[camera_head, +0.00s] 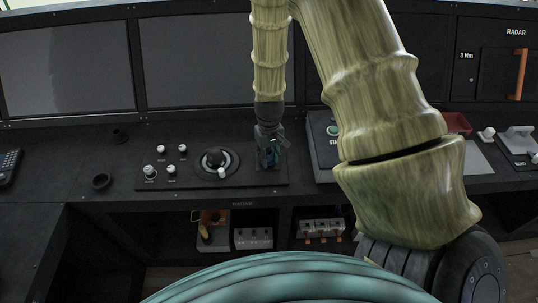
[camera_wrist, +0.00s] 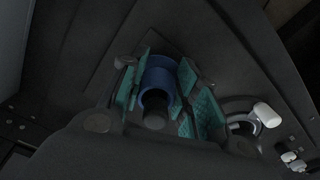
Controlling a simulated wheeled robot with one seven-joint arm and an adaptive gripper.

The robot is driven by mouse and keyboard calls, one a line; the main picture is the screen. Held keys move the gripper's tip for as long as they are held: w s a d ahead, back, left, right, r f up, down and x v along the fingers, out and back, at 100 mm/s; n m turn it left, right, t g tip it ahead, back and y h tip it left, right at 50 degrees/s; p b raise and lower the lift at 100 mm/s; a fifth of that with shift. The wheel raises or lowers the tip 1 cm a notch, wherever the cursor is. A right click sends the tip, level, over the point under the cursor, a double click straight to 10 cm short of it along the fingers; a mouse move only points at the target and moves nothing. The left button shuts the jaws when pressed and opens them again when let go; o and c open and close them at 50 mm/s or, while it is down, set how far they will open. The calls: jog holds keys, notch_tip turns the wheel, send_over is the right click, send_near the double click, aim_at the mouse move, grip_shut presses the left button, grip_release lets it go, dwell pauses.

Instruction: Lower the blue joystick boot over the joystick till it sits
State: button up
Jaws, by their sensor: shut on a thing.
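The blue joystick boot (camera_wrist: 158,78) is a short open ring between the teal finger pads of my gripper (camera_wrist: 164,85) in the wrist view. My gripper is shut on it. In the head view my gripper (camera_head: 270,155) points down low over the console, and only a little blue of the boot (camera_head: 269,158) shows between the fingers. A dark round post end (camera_wrist: 154,117), perhaps the joystick, shows at the boot's near side in the wrist view. I cannot tell whether the boot is around it or touches the panel.
Left of my gripper are a round dark control (camera_head: 214,159) and several white-capped knobs (camera_head: 161,149). A grey box with a green button (camera_head: 332,130) stands to the right. Dark screens (camera_head: 65,70) rise behind. Shelves with small devices (camera_head: 253,238) lie below the console edge.

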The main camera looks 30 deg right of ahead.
jog(key=shift+f+b, duration=0.3)
jog(key=shift+f, duration=0.45)
jog(key=o, duration=1.1)
jog(key=shift+r, duration=0.15)
notch_tip(320, 180, up, 12)
dwell(0.5)
dwell(1.0)
